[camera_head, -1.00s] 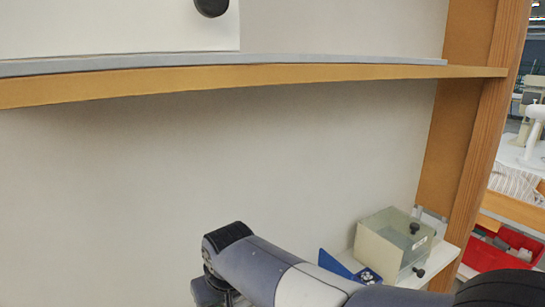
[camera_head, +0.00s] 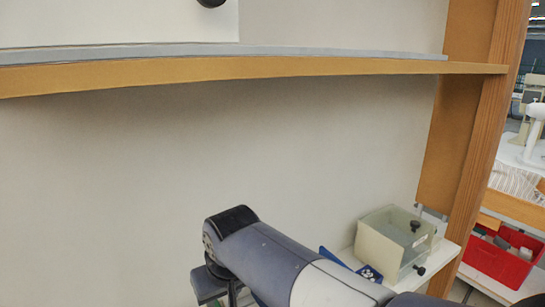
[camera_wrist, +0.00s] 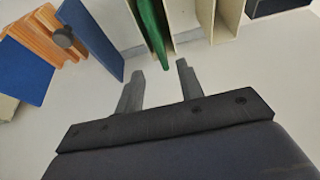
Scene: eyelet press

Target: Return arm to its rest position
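My arm, grey with a white band, reaches in from the lower right in the head view (camera_head: 275,262). The gripper's fingertips cannot be made out there. In the wrist view my gripper (camera_wrist: 159,68) has its two dark fingers spread apart with nothing held. The lower tip of a green upright sheet (camera_wrist: 150,30) appears between the fingertips, with a gap on both sides; its distance cannot be told.
A wooden shelf (camera_head: 300,68) crosses above my arm. A clear-lidded box (camera_head: 378,246) with black knobs and a blue tray (camera_head: 343,258) stand right of it. A red crate (camera_head: 500,262) is beyond the wooden post (camera_head: 480,150). A blue panel (camera_wrist: 90,38) shows in the wrist view.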

